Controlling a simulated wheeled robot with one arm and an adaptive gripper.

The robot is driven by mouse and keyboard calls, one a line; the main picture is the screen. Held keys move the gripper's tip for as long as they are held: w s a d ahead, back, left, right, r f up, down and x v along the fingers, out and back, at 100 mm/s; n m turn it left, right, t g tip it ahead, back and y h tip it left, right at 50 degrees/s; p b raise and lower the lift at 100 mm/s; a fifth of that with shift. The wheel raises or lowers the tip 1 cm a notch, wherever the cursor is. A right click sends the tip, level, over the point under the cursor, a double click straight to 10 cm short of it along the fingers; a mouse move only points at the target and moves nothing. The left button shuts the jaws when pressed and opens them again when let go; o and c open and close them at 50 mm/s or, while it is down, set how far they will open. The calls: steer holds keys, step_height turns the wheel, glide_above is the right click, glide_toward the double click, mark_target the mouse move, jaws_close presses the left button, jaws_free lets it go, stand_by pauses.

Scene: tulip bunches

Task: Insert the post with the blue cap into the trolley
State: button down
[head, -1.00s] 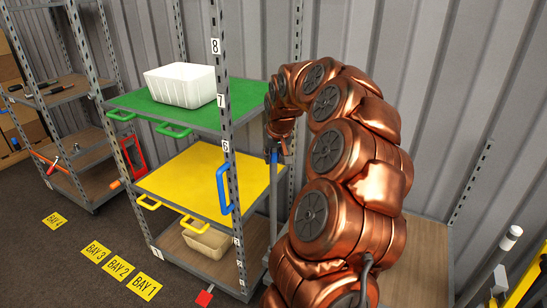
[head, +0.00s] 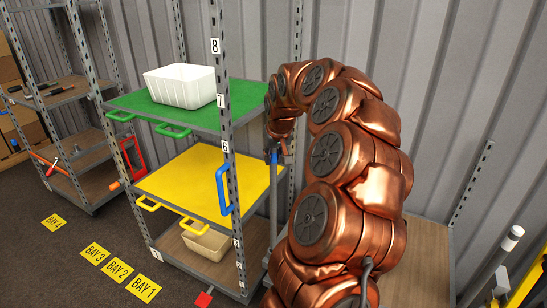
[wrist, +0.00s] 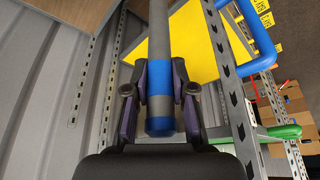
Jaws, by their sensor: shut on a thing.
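The grey post (wrist: 158,32) with the blue cap (wrist: 160,126) is between the two dark fingers of my gripper (wrist: 162,92), which is shut on it near the capped end. In the head view, my gripper (head: 278,152) is at the end of the copper arm, and the post (head: 273,200) hangs below it, roughly upright. The low trolley with a wooden deck (head: 425,248) is at the lower right, partly behind my arm. The post's lower end is near the trolley's left side. I cannot tell whether it is in a socket.
A shelf rack with green (head: 140,105) and yellow (head: 180,178) shelves stands close left of the post. A blue handle (head: 223,189) sticks out from it. A white bin (head: 180,86) is on the green shelf. A white-topped post (head: 511,238) stands at the right.

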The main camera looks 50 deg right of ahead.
mark_target(275, 166)
steer(key=shift+f+b, duration=2.25)
steer(key=shift+f, duration=0.55)
steer(key=c, duration=0.9)
jaws_free()
steer(key=shift+r, duration=0.15)
steer(key=shift+r+p, duration=0.6)
steer(key=shift+r, duration=1.75)
